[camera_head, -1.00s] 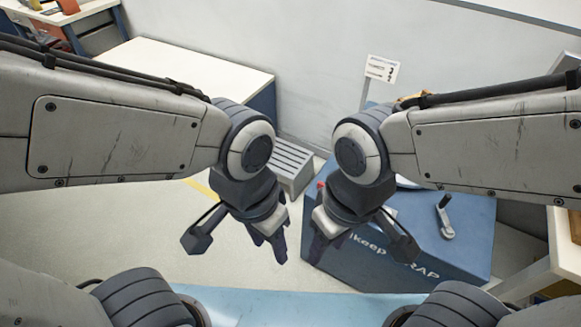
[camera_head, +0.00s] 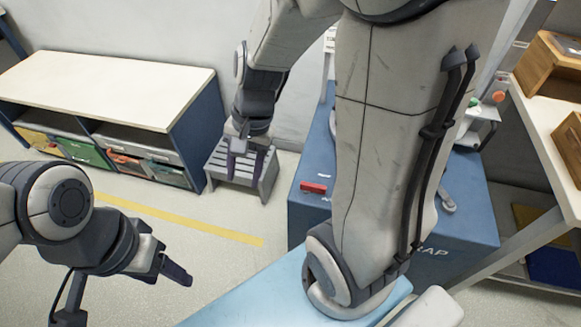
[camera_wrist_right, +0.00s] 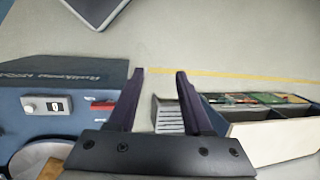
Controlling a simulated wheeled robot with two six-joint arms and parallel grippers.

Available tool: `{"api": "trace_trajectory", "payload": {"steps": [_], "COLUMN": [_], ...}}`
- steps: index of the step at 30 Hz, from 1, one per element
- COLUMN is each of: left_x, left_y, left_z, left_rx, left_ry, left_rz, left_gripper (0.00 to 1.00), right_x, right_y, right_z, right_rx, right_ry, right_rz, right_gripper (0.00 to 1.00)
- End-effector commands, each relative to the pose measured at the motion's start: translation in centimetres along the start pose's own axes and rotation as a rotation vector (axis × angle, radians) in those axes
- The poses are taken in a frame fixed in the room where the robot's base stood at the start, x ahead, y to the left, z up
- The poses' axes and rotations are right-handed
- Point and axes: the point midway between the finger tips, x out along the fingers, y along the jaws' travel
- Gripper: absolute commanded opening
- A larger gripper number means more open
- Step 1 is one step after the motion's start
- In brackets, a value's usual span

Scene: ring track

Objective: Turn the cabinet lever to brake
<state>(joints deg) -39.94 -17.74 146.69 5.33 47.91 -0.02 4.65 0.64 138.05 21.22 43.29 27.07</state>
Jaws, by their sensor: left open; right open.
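The blue cabinet (camera_head: 465,205) stands right of centre, with my right arm covering much of its top and front. My left gripper (camera_head: 172,272) is open and empty over the floor, well left of the cabinet. My right gripper (camera_head: 244,170) is open and empty, in front of a grey slatted step and left of the cabinet. Its fingers (camera_wrist_right: 159,72) are apart in the right wrist view, where the cabinet (camera_wrist_right: 65,75) lies to the left.
The grey slatted step (camera_head: 265,180) stands left of the cabinet. A white-topped shelf unit (camera_head: 110,80) with bins is at the left. A bench with wooden boxes (camera_head: 550,62) is at the right. Floor at left is clear.

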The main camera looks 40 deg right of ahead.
Motion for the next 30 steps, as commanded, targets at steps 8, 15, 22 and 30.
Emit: {"api": "trace_trajectory", "payload": {"steps": [8, 15, 22, 30], "left_x": [6.5, 8.7, 9.5, 11.7], "left_y": [-0.5, -0.6, -0.7, -0.8], "left_z": [0.3, 0.5, 0.5, 0.6], "left_rx": [0.0, 0.0, 0.0, 0.0], "left_ry": [0.0, 0.001, 0.001, 0.001], "left_rz": [0.0, 0.0, 0.0, 0.0], "left_gripper": [0.6, 0.6, 0.6, 0.6], "right_x": [6.2, 8.2, 9.7, 14.7], "right_y": [9.3, 16.4, 17.5, 16.4], "right_z": [-13.9, -19.1, -20.0, -20.8], "right_rx": [0.992, 1.476, 1.567, 1.561], "right_ry": [-0.008, -0.023, -0.029, -0.03], "right_rz": [-0.174, -0.284, -0.305, -0.301], "right_gripper": [0.5, 0.5, 0.5, 0.5]}}
